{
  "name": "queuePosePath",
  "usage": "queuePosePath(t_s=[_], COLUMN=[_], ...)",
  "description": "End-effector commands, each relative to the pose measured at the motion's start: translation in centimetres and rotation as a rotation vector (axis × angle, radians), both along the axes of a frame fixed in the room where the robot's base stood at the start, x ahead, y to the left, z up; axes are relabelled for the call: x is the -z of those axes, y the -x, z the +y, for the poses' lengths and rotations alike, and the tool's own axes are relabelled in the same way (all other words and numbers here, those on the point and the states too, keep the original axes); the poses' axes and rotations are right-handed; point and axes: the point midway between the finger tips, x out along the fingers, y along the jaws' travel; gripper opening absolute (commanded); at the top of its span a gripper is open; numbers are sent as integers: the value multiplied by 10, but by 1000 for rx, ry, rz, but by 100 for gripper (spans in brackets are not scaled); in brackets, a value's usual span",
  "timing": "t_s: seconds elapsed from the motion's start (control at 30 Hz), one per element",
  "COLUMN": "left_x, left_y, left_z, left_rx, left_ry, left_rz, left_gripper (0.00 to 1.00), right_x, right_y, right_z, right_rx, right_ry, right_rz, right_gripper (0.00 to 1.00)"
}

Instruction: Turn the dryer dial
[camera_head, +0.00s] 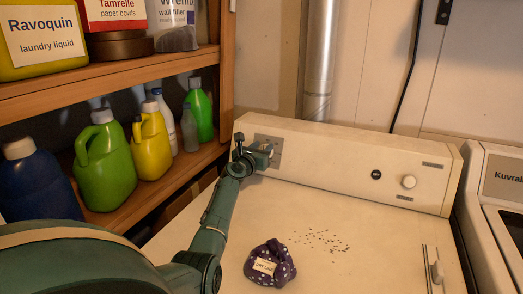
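The dryer's cream control panel (330,163) runs along the back of its top. My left arm reaches up to the left end of the panel. The gripper and arm partly cover this plate, and what lies between the fingers is too small to make out. My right gripper does not show.
A purple dotted pouch (270,266) and dark specks (321,240) lie on the dryer top (365,250). Wooden shelves (110,76) with bottles stand at left. A metal duct (319,60) rises behind the panel. Another white appliance (497,200) stands at right.

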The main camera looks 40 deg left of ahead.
Motion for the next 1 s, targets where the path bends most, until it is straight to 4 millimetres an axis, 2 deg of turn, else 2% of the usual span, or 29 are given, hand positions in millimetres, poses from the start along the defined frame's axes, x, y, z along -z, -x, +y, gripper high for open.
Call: queuePosePath(t_s=[0.13,0.57,1.0], left_x=[0,0,2], left_y=[0,0,0], left_z=[0,0,-1], left_rx=[0,0,20], left_ry=[0,0,-49], left_rz=[0,0,15], left_gripper=[35,0,0], right_x=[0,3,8], right_y=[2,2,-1], right_z=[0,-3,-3], right_rx=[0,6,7], right_ry=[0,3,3], right_rz=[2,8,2], right_gripper=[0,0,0])
